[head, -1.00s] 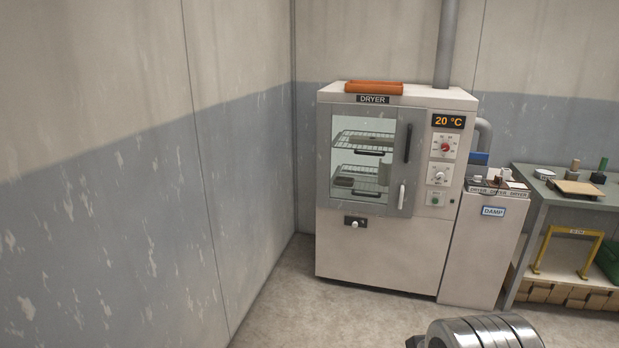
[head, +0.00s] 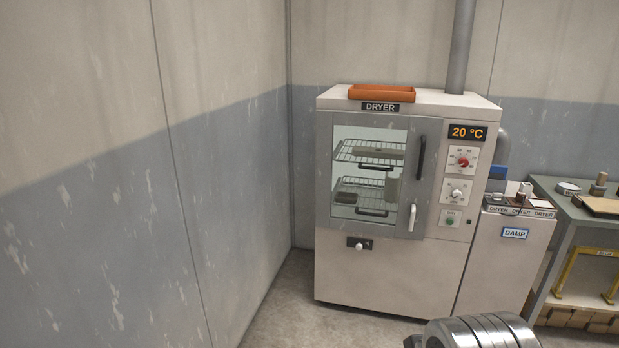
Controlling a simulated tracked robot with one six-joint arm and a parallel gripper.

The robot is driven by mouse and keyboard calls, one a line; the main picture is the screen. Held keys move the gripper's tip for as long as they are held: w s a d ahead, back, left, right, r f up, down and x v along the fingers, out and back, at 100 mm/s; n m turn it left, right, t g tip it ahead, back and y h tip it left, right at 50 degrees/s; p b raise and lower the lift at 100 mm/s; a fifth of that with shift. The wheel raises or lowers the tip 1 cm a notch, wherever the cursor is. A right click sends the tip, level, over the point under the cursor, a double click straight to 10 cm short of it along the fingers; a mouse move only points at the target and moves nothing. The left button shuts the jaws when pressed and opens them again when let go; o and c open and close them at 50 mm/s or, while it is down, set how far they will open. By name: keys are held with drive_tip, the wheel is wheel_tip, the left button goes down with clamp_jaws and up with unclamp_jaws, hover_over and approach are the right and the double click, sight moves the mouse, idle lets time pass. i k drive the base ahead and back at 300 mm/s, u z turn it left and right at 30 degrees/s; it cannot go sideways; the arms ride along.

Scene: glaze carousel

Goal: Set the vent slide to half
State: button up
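The white dryer cabinet (head: 385,275) stands against the back wall, its glass door shut. Below the door is a small dark slide plate with a pale knob (head: 358,245), which looks like the vent slide. Its knob sits near the middle of the plate, but the markings are too small to read. At the bottom edge a rounded metal part of my arm shows. My gripper is not in view.
The dryer has a display reading 20 °C (head: 467,133), a red-centred dial (head: 463,162) and a lower dial (head: 456,191). A cabinet labelled DAMP (head: 507,260) and a workbench (head: 585,215) stand to its right. The floor before the dryer is clear.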

sight(359, 244)
drive_tip(key=i, duration=2.5)
drive_tip(key=u, duration=1.55)
drive_tip(key=i, duration=0.6)
drive_tip(key=z, duration=0.05)
